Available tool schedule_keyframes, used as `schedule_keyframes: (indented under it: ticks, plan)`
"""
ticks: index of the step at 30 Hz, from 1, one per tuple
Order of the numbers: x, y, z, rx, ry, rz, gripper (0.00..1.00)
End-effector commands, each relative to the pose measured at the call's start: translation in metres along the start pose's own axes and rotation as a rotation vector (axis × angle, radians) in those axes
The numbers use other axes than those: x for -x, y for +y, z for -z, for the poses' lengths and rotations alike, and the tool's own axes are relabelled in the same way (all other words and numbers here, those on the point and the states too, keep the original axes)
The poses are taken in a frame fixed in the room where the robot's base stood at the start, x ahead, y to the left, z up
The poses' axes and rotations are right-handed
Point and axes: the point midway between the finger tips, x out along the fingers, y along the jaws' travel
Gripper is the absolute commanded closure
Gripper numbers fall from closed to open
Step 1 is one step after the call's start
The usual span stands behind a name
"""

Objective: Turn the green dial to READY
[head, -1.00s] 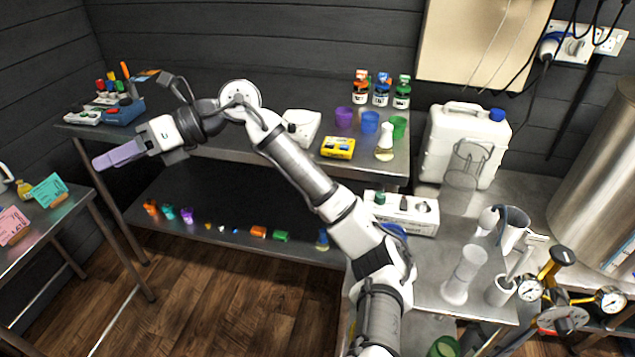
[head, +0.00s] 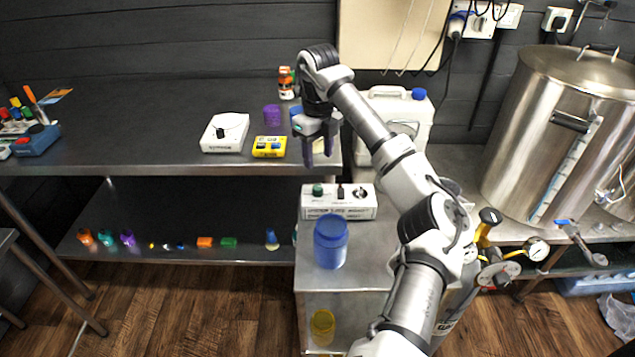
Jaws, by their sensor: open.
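The green dial (head: 317,190) is a small green knob at the left end of the top of a white control box (head: 345,213). A black knob (head: 340,191) and a round dial (head: 361,193) sit to its right on the same box. The lettering is too small to read, so I cannot tell where the green dial points. My gripper (head: 318,156) points down with its two dark purple fingers apart and nothing between them. In the picture it is just above the green dial, not touching it.
A blue lidded jar (head: 330,241) stands in front of the box. A yellow device (head: 269,147) and a white scale-like device (head: 225,132) sit on the bench at left. A white jerrycan (head: 398,115) stands behind my arm. A steel kettle (head: 545,140) stands at right.

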Motion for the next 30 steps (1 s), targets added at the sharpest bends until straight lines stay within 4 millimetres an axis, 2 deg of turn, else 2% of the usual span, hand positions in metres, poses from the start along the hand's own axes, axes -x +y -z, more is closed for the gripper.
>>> schedule_keyframes:
  ticks: [9, 15, 21, 28, 30]
  plan:
    - [-0.058, 0.002, 0.0, 0.001, 0.0, -0.006, 0.52]
    - [-0.087, 0.001, -0.001, 0.001, -0.002, -0.003, 0.52]
    - [-0.099, 0.001, -0.001, 0.002, -0.002, -0.001, 0.52]
    - [-0.1, 0.001, -0.001, 0.002, -0.002, -0.001, 0.52]
    - [-0.1, 0.001, -0.001, 0.002, -0.002, -0.001, 0.58]
